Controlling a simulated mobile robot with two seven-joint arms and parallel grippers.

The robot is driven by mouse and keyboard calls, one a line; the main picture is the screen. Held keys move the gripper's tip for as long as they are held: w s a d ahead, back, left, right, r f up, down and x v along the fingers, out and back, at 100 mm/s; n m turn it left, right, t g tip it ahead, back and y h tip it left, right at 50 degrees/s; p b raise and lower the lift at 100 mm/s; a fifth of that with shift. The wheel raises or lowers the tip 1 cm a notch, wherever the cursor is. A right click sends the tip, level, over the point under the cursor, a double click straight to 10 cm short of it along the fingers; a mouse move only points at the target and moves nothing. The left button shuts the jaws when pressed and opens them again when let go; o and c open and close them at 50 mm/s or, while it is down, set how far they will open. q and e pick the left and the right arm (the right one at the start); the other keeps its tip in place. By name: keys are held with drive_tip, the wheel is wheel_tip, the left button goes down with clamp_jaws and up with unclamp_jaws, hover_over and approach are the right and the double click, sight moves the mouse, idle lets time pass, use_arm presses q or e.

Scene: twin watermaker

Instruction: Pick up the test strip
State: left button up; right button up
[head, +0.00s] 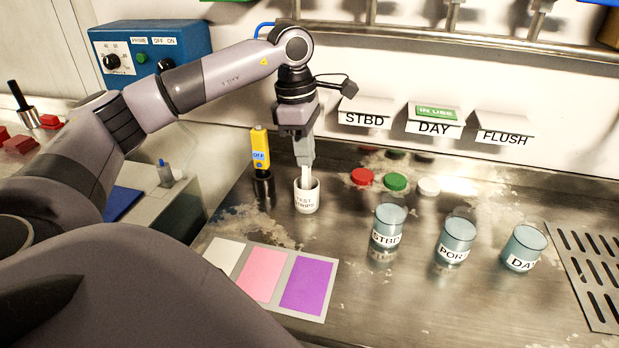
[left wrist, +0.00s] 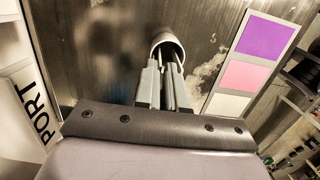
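The white cup (head: 307,197) labelled "TEST STRIPS" stands on the metal counter. A pale test strip (head: 305,173) sticks up out of its mouth. My left gripper (head: 304,160) points down right above the cup, its fingertips at the strip's upper end. In the left wrist view the narrow fingers (left wrist: 167,72) reach to the mouth of the cup (left wrist: 167,43), close together. They hide most of the strip, and I cannot tell whether they are closed on it. My right gripper is not in view.
A yellow meter (head: 260,148) stands in a dark holder left of the cup. A colour card (head: 231,256) lies in front. Clear beakers labelled STBD (head: 388,228), PORT (head: 455,240) and DAY (head: 524,248) stand to the right. Red (head: 361,177), green (head: 395,182) and white (head: 428,187) caps lie behind.

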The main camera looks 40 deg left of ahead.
use_arm(q)
drive_tip(key=shift+w+d+f, duration=0.1)
drive_tip(key=shift+f, duration=0.65)
drive_tip(key=shift+w+d+f, duration=0.1)
drive_tip(key=shift+f, duration=0.65)
clamp_jaws()
drive_tip(key=shift+r, duration=0.1)
